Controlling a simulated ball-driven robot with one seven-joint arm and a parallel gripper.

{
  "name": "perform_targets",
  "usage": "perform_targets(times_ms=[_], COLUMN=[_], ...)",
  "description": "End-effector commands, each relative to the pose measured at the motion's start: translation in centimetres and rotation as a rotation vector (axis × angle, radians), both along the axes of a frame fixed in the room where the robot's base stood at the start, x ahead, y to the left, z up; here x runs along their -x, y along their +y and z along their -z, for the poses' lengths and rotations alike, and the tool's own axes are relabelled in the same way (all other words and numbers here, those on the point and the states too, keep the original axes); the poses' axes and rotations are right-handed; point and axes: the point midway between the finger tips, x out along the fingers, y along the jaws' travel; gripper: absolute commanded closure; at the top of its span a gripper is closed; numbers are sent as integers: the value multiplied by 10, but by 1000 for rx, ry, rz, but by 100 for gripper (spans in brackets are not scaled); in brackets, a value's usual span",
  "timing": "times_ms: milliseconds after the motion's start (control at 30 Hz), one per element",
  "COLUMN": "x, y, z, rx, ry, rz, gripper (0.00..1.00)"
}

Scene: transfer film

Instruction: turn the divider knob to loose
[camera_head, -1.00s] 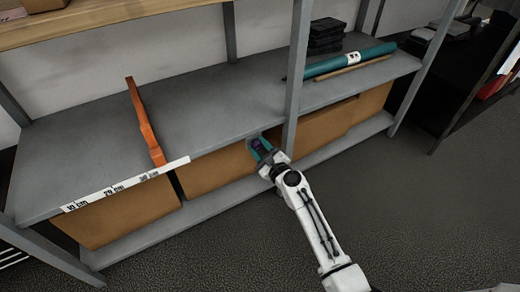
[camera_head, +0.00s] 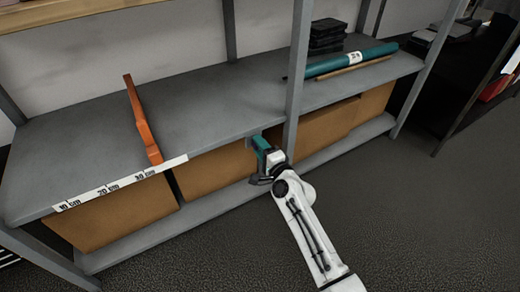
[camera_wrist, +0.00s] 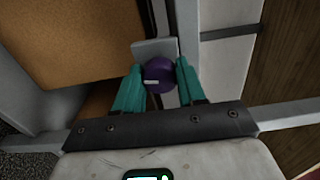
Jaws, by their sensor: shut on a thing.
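The divider knob (camera_wrist: 158,76) is round and purple with a short white mark on its face. It sits on a small grey plate (camera_wrist: 155,48) at the shelf's front edge. My gripper (camera_wrist: 155,85) has its two teal fingers closed on the knob's sides in the wrist view. In the head view my gripper (camera_head: 262,150) is at the shelf front beside the upright, and it hides the knob. An orange divider (camera_head: 142,120) stands on the shelf to the left. Any writing for the knob's positions cannot be seen.
A scale strip (camera_head: 120,184) runs along the shelf's front left edge. A grey upright (camera_head: 294,95) stands just right of my gripper. Cardboard boxes (camera_head: 215,170) fill the lower shelf. A teal roll (camera_head: 350,59) and black cases (camera_head: 326,36) lie at the right.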

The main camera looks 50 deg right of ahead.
Motion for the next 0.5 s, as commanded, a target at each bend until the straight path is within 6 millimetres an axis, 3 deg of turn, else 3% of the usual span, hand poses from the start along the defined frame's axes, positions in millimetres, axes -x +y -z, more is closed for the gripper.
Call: perform_targets(times_ms=[500], x=[0], y=[1], z=[2], rx=[203], ry=[62], rz=[-3], gripper=[91])
